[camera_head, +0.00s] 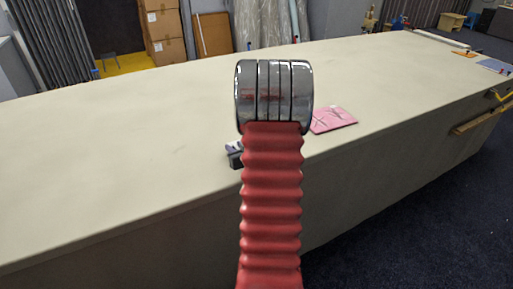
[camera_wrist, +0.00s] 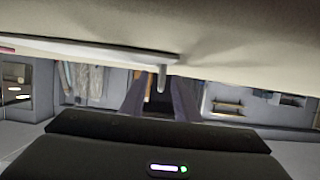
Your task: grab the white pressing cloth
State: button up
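I cannot pick out a white pressing cloth for certain in either view. A long whitish strip (camera_head: 440,38) lies near the far back edge of the table in the head view; it is too small to tell what it is. In the head view a red ribbed part with chrome rings covers the middle and hides some of the table.
The long beige table (camera_head: 120,130) is mostly bare. A pink square item (camera_head: 333,119) lies right of centre. A small dark object (camera_head: 235,153) is partly hidden at the near edge. A blue item (camera_head: 494,65) and an orange item (camera_head: 464,53) lie far right. Cardboard boxes (camera_head: 162,32) stand behind.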

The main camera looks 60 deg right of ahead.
grip_shut()
dwell(0.3)
jog(key=shift+r, duration=0.1)
notch_tip(320, 180, up, 10)
jog(key=shift+f, duration=0.1)
dwell(0.8)
dwell(0.4)
